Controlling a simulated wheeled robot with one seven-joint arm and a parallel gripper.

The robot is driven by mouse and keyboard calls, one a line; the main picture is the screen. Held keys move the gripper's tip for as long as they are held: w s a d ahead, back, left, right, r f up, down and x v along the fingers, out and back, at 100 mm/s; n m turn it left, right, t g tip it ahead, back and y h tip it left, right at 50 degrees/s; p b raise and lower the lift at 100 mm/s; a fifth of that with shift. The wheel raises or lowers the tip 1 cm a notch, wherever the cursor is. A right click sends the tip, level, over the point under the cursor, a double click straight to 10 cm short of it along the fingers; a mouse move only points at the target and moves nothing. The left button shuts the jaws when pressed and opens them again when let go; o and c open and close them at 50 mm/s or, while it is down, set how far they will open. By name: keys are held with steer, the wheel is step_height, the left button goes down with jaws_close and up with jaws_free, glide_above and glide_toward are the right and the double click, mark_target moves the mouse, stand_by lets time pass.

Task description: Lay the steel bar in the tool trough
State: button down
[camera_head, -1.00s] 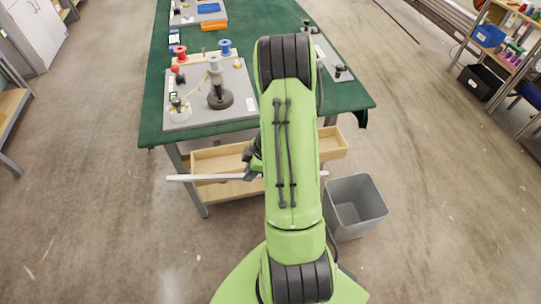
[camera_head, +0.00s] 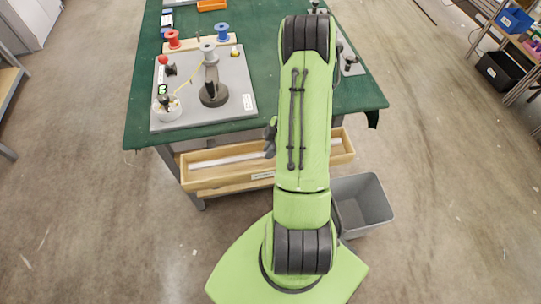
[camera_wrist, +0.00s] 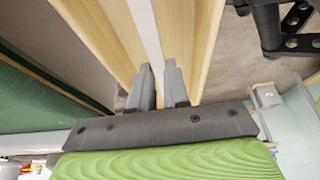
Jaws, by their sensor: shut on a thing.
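The steel bar (camera_head: 228,160) is a long pale rod. In the head view it lies lengthwise within the outline of the wooden tool trough (camera_head: 232,181), its middle hidden by my arm. My gripper (camera_wrist: 160,80) is shut on the bar, which also shows as a pale strip (camera_wrist: 145,28) between the trough's wooden walls in the wrist view. In the head view only a dark part of the gripper shows beside the arm. Whether the bar touches the trough floor I cannot tell.
The trough hangs below the front edge of a green-topped table (camera_head: 140,120). A grey board (camera_head: 232,108) with spools and a black-based post stands on it. A grey bin (camera_head: 362,203) stands on the floor to the right of my arm.

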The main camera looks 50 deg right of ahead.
step_height(320, 180, down, 4)
steer(key=shift+b, duration=0.4)
steer(key=c, duration=1.1)
jaws_free()
steer(key=shift+r, duration=0.1)
steer(key=p+v, duration=0.2)
steer(key=v, duration=1)
step_height(320, 180, up, 9)
steer(key=m+h, duration=0.1)
steer(key=m, duration=0.1)
glide_above(264, 154)
steer(key=a+r+m+h, duration=0.1)
steer(key=a+r+m, duration=0.1)
steer(key=a+r, duration=0.65)
steer(key=s+a+r+m+t+h, duration=0.1)
steer(key=s+a+r+m+t, duration=0.2)
steer(key=s+a+r+m, duration=0.4)
steer(key=s+a, duration=0.3)
steer(key=s, duration=0.1)
steer(key=shift+s+a+r+h, duration=0.15)
steer(key=shift+s+a+h, duration=0.15)
steer(key=shift+s, duration=0.1)
